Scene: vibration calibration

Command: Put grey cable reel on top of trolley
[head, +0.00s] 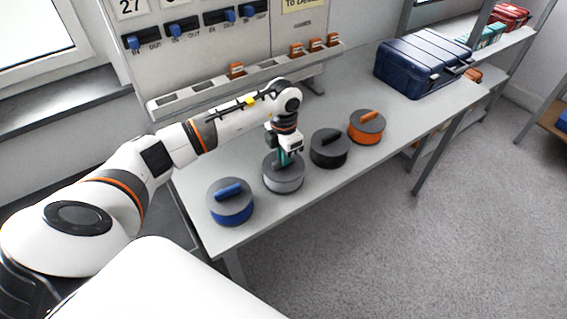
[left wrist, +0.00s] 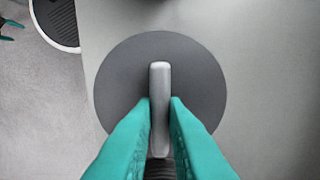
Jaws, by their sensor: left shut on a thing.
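The grey cable reel (head: 283,180) stands on the table, second from the left in a row of reels. It has a dark grey top disc and a light grey bar handle. My left gripper (head: 285,158) is above it with its teal fingers at the handle. In the left wrist view the reel's top (left wrist: 115,85) lies under the fingers (left wrist: 160,110), which are on both sides of the handle and shut on it. The reel appears to rest on the table. No trolley can be made out for certain.
A blue reel (head: 230,206) stands left of the grey one; a black reel (head: 329,151) and an orange reel (head: 366,130) stand to its right. A dark blue case (head: 420,65) is at the table's far end. A panel with switches (head: 200,50) stands behind. Carpet is clear at right.

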